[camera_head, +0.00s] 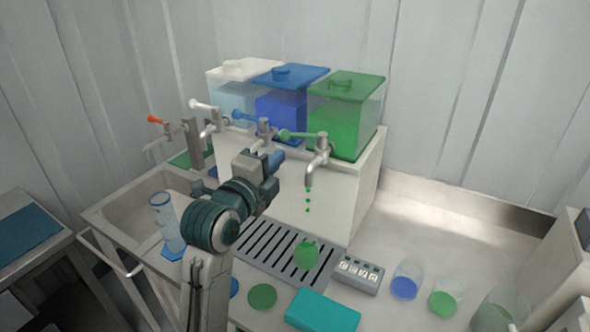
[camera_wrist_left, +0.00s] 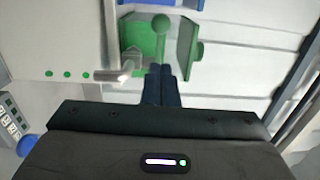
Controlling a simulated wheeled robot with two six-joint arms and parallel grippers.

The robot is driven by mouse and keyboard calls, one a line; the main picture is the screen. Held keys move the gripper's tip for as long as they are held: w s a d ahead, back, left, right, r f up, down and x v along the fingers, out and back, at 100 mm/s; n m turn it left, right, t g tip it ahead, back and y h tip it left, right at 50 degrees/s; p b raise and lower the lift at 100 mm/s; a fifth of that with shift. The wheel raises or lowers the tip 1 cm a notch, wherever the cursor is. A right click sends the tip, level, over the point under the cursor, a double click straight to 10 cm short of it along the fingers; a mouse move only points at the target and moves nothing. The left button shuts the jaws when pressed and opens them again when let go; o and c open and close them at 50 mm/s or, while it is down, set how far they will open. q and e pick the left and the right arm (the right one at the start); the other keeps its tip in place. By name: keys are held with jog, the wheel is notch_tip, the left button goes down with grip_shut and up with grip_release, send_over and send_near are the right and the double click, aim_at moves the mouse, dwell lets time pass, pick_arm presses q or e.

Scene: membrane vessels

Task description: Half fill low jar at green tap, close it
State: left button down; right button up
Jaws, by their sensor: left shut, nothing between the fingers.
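The green tap (camera_head: 318,160) sticks out below the green tank (camera_head: 340,120), its green lever (camera_head: 298,135) pointing left. Green drops (camera_head: 308,200) fall from its spout. Under it, a low clear jar (camera_head: 306,256) stands on the slotted grate with green liquid in it; its exact level is hard to tell. My left gripper (camera_head: 275,159) is shut and empty, left of the tap and just below the lever. In the left wrist view, the closed fingers (camera_wrist_left: 160,75) point toward the lever (camera_wrist_left: 161,28). A green disc (camera_head: 262,296), perhaps a lid, lies in front of the grate.
A blue tank (camera_head: 282,105) and pale tank (camera_head: 235,98) have taps left of the green one. A tall cylinder (camera_head: 166,220) stands by the sink (camera_head: 135,208).

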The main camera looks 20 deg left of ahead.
pick_arm(q)
jog(key=h, duration=0.1)
jog(key=m+g+h+p, duration=0.2)
jog(key=m+h+p, duration=0.25)
jog(key=p, duration=0.35)
send_near(304, 137)
jog(key=shift+n+h, duration=0.25)
jog(key=shift+h, duration=0.1)
jog(key=x, duration=0.5)
jog(key=shift+d+r, duration=0.1)
jog(key=shift+d, duration=0.1)
jog(key=shift+w+a+f, duration=0.2)
jog(key=shift+w+a, duration=0.05)
jog(key=shift+w, duration=0.2)
jog(key=shift+d, duration=0.1)
